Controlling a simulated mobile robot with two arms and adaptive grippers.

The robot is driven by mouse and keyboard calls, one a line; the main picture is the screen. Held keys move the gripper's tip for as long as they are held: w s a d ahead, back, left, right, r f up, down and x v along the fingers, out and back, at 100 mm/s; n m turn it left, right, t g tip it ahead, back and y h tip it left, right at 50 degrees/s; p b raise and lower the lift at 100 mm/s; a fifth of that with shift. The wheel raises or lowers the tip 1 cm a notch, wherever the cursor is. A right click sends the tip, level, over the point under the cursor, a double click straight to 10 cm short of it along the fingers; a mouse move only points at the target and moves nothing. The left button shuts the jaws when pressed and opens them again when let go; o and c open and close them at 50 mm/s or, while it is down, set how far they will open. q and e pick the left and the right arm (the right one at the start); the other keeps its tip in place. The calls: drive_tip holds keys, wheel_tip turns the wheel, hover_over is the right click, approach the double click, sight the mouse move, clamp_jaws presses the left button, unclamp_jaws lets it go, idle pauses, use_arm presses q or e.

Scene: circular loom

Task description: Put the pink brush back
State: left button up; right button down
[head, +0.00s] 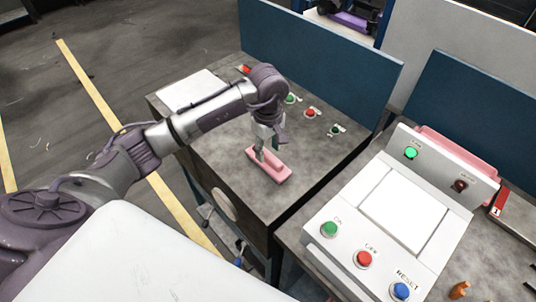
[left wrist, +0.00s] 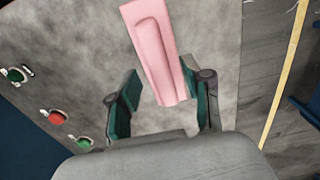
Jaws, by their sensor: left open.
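The pink brush (head: 277,171) lies on the grey top of the left cabinet, near its front edge. It is a long block with a raised rim or recess along its upper face. My left gripper (head: 268,149) is over its far end, pointing down, and hides part of it. In the left wrist view the open fingers of my left gripper (left wrist: 164,102) stand on either side of the near end of the pink brush (left wrist: 156,45). A gap shows at the left finger; the right finger is very close to the brush, and contact cannot be told. My right gripper is not in view.
Green and red buttons (head: 310,113) lie behind the brush, before a blue panel (head: 315,55). A white sheet (head: 190,90) lies at the cabinet's far left. A white control box (head: 385,225) stands at right, with a pink piece (head: 458,150) behind it.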

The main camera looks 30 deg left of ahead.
sight(268, 153)
use_arm(q)
wheel_tip(268, 153, up, 10)
drive_tip(key=b, duration=0.2)
drive_tip(key=shift+f+b, duration=0.25)
drive_tip(key=shift+b, duration=0.1)
